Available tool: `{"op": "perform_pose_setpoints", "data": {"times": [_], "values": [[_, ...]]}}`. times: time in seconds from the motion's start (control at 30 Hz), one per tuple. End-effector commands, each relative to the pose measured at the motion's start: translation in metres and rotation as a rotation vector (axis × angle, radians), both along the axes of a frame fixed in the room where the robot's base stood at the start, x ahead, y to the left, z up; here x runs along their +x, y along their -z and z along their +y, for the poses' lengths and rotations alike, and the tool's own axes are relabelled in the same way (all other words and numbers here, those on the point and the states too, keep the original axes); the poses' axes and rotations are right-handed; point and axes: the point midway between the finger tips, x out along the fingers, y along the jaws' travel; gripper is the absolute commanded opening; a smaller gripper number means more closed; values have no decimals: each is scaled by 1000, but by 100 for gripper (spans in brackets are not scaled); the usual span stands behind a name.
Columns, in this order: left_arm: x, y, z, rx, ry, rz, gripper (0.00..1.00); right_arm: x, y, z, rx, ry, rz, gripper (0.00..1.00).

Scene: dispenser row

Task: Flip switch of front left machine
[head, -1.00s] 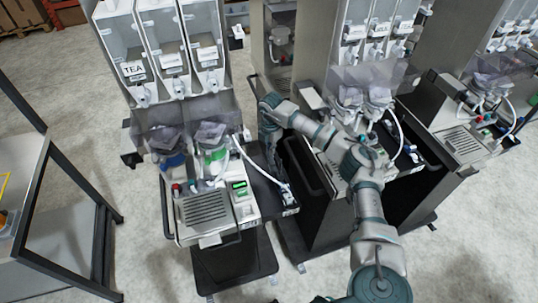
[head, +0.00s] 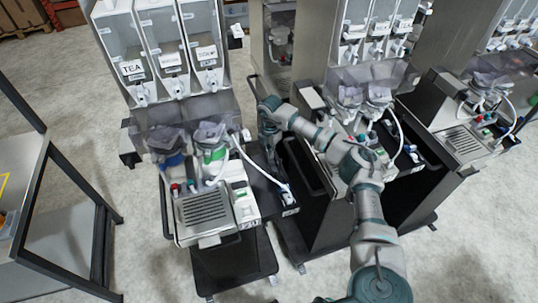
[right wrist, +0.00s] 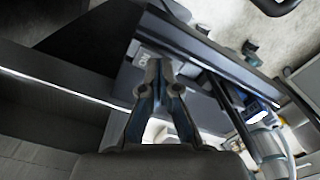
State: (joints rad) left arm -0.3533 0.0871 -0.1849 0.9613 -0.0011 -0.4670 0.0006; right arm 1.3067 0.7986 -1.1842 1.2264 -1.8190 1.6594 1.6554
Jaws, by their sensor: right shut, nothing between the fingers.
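The front left machine (head: 208,205) stands left of centre in the head view, with a TEA label on one of its hoppers and a drip grille at its front. A small panel (head: 240,186) sits right of the grille, its display unlit. My right arm reaches in from the lower right, and its wrist hangs down beside the machine's right side. The fingertips are hidden there. In the right wrist view my right gripper (right wrist: 160,72) is shut and empty, close to a grey surface with a small dark-lettered label (right wrist: 141,57). I cannot tell whether it touches. My left gripper is out of view.
A third machine (head: 465,140) is farther right. A dark-framed table (head: 40,215) is at the left. Pale floor is clear between the table and the front left machine.

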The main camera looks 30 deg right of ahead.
Motion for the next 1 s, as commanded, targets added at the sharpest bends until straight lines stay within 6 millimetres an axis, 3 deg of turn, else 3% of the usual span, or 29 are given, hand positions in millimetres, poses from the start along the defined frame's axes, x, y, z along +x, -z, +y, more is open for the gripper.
{"op": "perform_pose_setpoints", "data": {"times": [0.17,1.0], "values": [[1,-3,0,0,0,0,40,-1,1,-2,-5,4,8,0],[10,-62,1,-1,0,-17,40,-1,-70,-1,-4,2,4,0]]}}
